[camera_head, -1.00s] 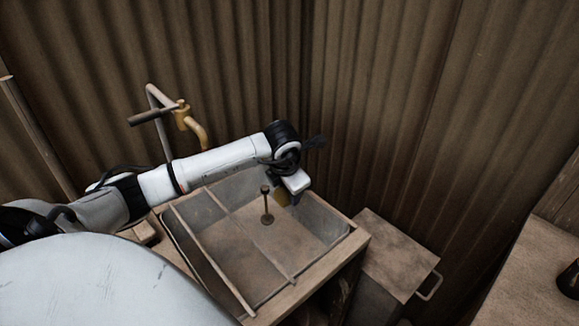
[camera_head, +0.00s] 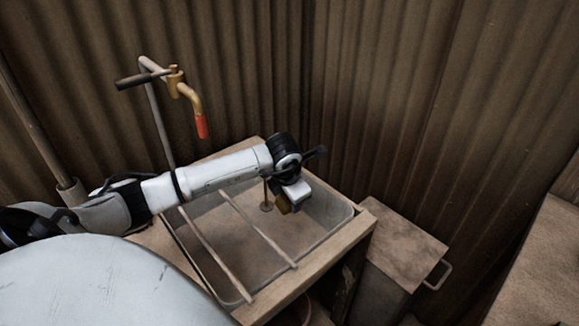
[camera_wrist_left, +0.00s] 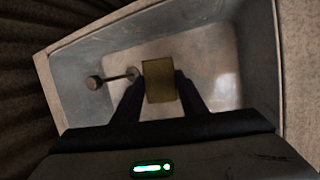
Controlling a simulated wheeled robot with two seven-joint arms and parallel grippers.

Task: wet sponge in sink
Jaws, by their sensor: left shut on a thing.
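My left gripper (camera_wrist_left: 160,92) is shut on the sponge (camera_wrist_left: 159,80), a yellowish-brown block held between the two dark fingers in the left wrist view. In the head view the sponge (camera_head: 283,205) shows as a small patch under the gripper. The sink (camera_head: 233,255) is a grey basin in a wooden frame, and the gripper is over its far right part. The tap (camera_head: 186,90) is brass with a red spout end and stands at the back left, apart from the sponge. No water shows. My right gripper is not in view.
Two rods (camera_head: 257,228) lie across the sink. An upright stem with a round foot (camera_head: 266,205) stands in the basin beside the gripper. A wooden-topped box (camera_head: 400,245) with a handle is to the right. Corrugated walls close in behind.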

